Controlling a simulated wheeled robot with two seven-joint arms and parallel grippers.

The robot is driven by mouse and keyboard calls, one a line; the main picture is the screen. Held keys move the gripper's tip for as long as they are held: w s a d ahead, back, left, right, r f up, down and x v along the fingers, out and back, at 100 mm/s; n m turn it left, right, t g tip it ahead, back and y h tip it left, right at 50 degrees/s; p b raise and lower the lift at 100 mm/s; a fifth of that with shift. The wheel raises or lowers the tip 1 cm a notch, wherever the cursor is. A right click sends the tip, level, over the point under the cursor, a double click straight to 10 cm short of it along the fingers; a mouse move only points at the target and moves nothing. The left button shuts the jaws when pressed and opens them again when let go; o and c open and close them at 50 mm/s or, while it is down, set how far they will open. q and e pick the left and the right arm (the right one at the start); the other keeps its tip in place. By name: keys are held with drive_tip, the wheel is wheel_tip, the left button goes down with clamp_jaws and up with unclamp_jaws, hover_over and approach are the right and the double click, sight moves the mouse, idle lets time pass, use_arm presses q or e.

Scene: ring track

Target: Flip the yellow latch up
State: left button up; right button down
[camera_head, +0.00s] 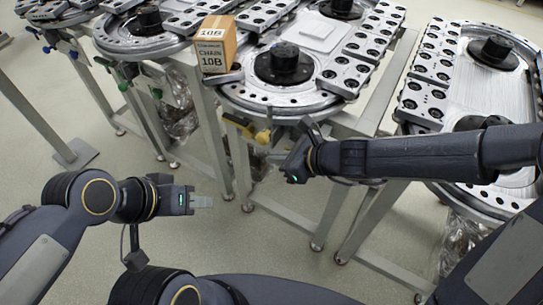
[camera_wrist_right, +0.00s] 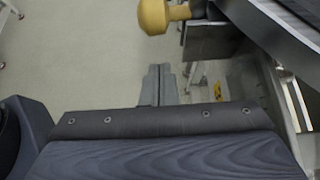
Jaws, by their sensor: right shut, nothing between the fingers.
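The yellow latch (camera_head: 262,136) is on the frame under the front rim of the middle ring track. Its rounded yellow knob (camera_wrist_right: 155,16) shows at the top of the right wrist view, beside a dark bracket. My right gripper (camera_head: 277,159) is just below and right of the latch in the head view. In the right wrist view its fingers (camera_wrist_right: 158,82) are shut, empty and apart from the knob. My left gripper (camera_head: 203,201) is over the floor at lower left, with its fingers together and nothing visible in them.
A cardboard box (camera_head: 215,45) marked "CHAIN 10B" stands on the track's left edge. The middle ring track (camera_head: 262,100) overhangs metal legs near my right gripper. Another track (camera_head: 470,70) stands at right. The floor (camera_head: 130,240) around my left gripper is clear.

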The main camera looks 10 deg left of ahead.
drive_tip(key=p+v, duration=0.5)
drive_tip(key=v, duration=0.5)
drive_tip(key=shift+f+p, duration=0.15)
drive_tip(key=shift+p, duration=0.15)
